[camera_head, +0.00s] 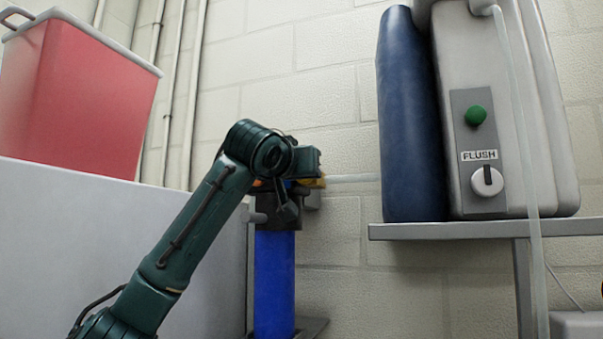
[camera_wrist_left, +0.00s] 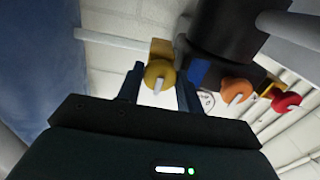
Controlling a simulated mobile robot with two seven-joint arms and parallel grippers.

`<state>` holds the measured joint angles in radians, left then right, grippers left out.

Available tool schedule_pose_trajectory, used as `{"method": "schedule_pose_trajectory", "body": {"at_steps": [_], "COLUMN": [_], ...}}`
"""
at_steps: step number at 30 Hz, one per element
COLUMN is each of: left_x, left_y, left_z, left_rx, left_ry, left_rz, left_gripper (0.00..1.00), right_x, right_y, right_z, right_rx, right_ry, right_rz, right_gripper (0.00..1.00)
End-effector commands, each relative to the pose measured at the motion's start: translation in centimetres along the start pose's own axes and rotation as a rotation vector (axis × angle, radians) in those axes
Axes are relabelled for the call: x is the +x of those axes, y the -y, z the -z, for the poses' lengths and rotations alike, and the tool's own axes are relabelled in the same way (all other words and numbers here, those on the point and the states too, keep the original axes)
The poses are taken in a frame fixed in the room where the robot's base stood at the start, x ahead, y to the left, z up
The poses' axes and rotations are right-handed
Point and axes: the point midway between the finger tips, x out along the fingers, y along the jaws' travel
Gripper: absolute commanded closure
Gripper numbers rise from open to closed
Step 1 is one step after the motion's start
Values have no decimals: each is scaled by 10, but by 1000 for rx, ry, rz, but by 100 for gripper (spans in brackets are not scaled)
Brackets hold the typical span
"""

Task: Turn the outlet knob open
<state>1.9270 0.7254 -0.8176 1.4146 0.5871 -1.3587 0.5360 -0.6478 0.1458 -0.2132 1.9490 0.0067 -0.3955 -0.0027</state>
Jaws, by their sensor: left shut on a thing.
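A yellow round knob (camera_wrist_left: 157,75) with a pale pointer sits on a brass-coloured fitting (camera_wrist_left: 160,47) in the left wrist view. My left gripper (camera_wrist_left: 160,88) has one finger on each side of this knob and is shut on it. An orange knob (camera_wrist_left: 236,91) and a red knob (camera_wrist_left: 286,102) sit to its right, clear of the fingers. In the head view a yellow part (camera_head: 314,183) shows just below my gripper, which hides most of the knobs. The knobs are on the black head of a blue cylinder (camera_head: 273,285). My right gripper is out of view.
A pale pipe (camera_head: 353,178) runs from the fitting toward a dark blue tank (camera_head: 408,120). A grey unit marked FLUSH (camera_head: 537,120) stands beside the tank on a shelf (camera_head: 480,230). A red bin (camera_head: 80,100) is at upper left behind a grey panel (camera_head: 110,225).

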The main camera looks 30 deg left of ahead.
Motion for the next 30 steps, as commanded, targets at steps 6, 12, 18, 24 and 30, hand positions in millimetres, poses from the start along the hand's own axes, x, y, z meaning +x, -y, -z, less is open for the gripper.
{"method": "schedule_pose_trajectory", "body": {"at_steps": [6,12,18,24,30], "left_x": [0,0,0,0,0], "left_y": [-1,-1,-2,-2,-2], "left_z": [-1,-2,-3,-3,-2], "left_rx": [-27,-120,-283,-473,-664], "left_ry": [0,2,3,3,2], "left_rz": [-1,-2,-3,-3,-3], "left_gripper": [87,87,87,87,87], "right_x": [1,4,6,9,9], "right_y": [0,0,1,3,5], "right_z": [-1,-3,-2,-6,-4], "right_rx": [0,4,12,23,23], "right_ry": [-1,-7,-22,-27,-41], "right_rz": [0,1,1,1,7], "right_gripper": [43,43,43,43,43]}}
